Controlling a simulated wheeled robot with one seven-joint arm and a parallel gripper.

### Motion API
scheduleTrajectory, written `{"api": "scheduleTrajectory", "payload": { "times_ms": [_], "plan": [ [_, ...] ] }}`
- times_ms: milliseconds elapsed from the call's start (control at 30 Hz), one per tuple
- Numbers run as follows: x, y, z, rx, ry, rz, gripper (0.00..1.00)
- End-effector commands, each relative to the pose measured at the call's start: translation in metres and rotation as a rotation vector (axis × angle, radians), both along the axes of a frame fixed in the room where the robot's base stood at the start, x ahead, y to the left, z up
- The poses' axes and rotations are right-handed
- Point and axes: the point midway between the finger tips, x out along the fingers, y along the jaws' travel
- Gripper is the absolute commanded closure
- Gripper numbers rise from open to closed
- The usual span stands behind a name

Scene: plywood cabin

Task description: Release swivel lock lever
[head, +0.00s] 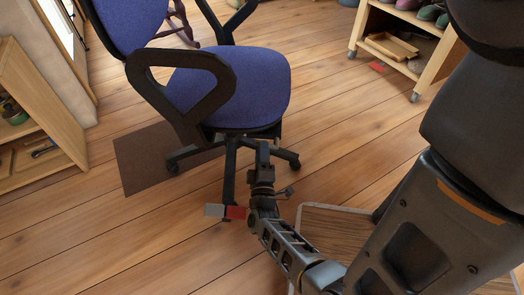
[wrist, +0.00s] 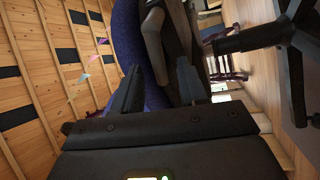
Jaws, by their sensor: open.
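The office chair has a blue seat (head: 230,92), black armrests and a dark star base; it stands in the middle of the head view. My gripper (head: 263,152) is at the seat's near edge, in front of the base. In the wrist view my gripper (wrist: 160,84) is open, its two dark fingers apart with nothing clearly between them. The blue seat (wrist: 125,35) and black chair parts fill the space just beyond the fingers. I cannot pick out the swivel lock lever in either view; it may be hidden by the seat or my gripper. Contact with the chair cannot be told.
A brown mat (head: 140,160) lies under the chair's left side. A wooden shelf (head: 40,130) stands at the left edge. A wheeled wooden rack (head: 400,62) with shoes is at the back right. Open plank floor (head: 335,105) lies right of the chair.

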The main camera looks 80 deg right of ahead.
Motion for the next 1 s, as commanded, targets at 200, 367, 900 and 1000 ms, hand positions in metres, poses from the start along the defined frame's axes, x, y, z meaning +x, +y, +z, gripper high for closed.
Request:
{"api": "scheduleTrajectory", "payload": {
  "times_ms": [200,367,900,1000],
  "plan": [
    [0.0014,-0.0081,0.0021,0.0,0.0,0.0,0.58],
    [0.0013,-0.008,0.0021,0.0,0.0,0.0,0.58],
    [0.0013,-0.0078,0.0019,0.0,0.0,0.0,1.0],
    [0.0013,-0.0077,0.0019,0.0,0.0,0.0,1.0]
  ]
}}
